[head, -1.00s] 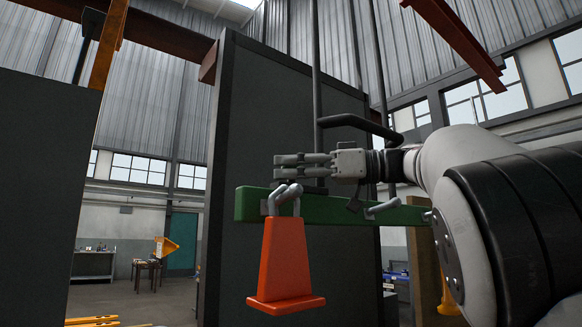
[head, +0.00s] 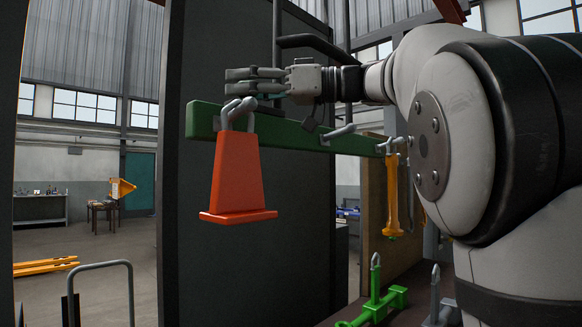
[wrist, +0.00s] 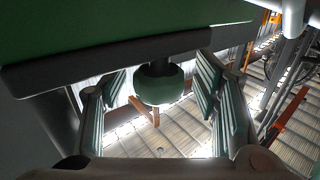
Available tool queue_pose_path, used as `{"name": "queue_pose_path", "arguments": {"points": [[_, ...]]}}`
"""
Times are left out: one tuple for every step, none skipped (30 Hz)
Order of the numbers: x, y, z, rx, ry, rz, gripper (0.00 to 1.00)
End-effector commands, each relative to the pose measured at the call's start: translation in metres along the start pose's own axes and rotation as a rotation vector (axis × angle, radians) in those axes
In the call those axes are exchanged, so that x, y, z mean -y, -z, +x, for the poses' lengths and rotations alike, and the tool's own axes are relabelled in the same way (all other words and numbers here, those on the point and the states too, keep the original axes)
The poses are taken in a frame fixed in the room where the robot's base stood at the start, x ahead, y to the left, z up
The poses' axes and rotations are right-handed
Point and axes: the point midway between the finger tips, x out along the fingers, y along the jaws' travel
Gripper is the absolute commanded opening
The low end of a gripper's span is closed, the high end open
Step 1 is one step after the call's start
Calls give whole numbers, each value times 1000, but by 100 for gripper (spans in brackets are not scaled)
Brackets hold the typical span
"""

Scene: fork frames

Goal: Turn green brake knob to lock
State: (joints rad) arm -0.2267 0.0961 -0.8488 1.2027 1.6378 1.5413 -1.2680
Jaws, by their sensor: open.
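A round green knob (wrist: 160,84) on a short dark stem shows in the wrist view, under a dark-edged green panel (wrist: 120,28). My gripper (wrist: 160,108) is open, with its ribbed finger pads spread to the left and right of the knob. I see no clear contact between pads and knob. In the head view my gripper (head: 254,81) points left, just above a long green beam (head: 290,132). The knob cannot be made out in the head view.
An orange cone (head: 238,180) hangs from a hook on the beam's left end. A yellow tool (head: 394,200) hangs farther right. A green clamp-like part (head: 378,303) stands low at the right. A dark panel (head: 262,240) stands behind the beam.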

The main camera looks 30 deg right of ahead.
Motion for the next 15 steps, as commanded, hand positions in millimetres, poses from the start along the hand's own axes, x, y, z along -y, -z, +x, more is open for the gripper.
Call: {"name": "queue_pose_path", "arguments": {"points": [[2,-3,1,-4,-22,-3,55],[2,-4,1,-3,-39,-2,55],[2,-4,1,-3,-62,-2,55],[2,-4,2,-3,-78,-2,55],[1,-3,1,-4,-96,-1,55],[1,-4,1,-4,-118,-2,55],[1,-4,1,-3,-137,-1,55],[1,-4,1,-3,-155,-2,55],[1,-4,1,-4,-177,-2,55],[1,-3,0,-4,-196,-3,55],[1,-4,1,-2,-215,-1,55],[1,-4,1,-2,-239,-2,55],[1,-3,0,-3,-259,-3,55],[1,-3,0,-4,-277,-3,55],[0,-4,0,-1,-302,-1,55]]}}
